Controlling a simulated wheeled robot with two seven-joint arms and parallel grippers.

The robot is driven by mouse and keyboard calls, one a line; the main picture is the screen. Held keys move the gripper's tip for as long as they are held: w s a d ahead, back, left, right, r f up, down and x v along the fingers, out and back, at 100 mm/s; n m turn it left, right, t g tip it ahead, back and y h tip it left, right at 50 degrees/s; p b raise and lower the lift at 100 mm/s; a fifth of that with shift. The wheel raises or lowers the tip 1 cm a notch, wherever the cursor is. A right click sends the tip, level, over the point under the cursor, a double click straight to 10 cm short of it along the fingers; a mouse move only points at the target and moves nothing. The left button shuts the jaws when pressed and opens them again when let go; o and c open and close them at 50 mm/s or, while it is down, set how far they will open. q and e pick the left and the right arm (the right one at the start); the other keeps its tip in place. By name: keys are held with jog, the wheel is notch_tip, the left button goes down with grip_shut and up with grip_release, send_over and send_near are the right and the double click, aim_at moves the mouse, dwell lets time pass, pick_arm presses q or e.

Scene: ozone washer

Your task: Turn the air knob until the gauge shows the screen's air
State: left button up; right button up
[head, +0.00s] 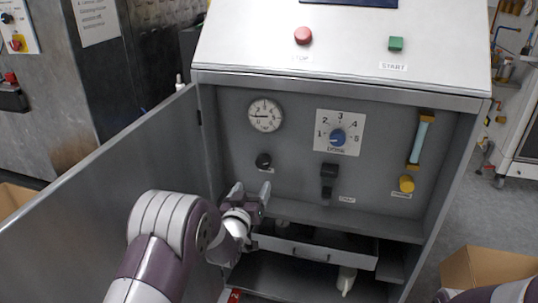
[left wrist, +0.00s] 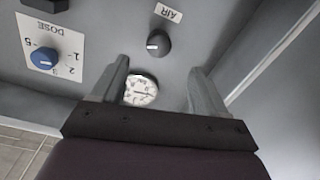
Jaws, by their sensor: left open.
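The black air knob (head: 263,160) is on the grey panel inside the cabinet, below the round white gauge (head: 265,115). The gauge needle seems to point left; its figures are too small to read surely. The screen (head: 350,2) is cut off at the top edge, so its value is hidden. My left gripper (head: 251,190) is open and empty, below and slightly left of the knob. In the left wrist view the knob (left wrist: 158,43), marked AIR, shows beyond the gap between the fingers (left wrist: 160,68), apart from them. The gauge (left wrist: 140,90) shows between the fingers. My right gripper is out of view.
A blue dose dial (head: 338,136), a black switch (head: 328,175) and a yellow knob (head: 406,184) sit to the right on the panel. The open door (head: 110,190) stands left of my left arm. A drawer (head: 315,250) is below the panel.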

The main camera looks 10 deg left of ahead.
aim_at(263, 165)
pick_arm(q)
jog(key=w+b, duration=0.2)
jog(key=w, duration=0.9)
jog(key=shift+w+r+b, duration=0.1)
jog(key=shift+w+b, duration=0.1)
jog(key=shift+b, duration=0.2)
jog(key=shift+w+r, duration=0.1)
jog(key=shift+w, duration=0.35)
jog(key=c, duration=1)
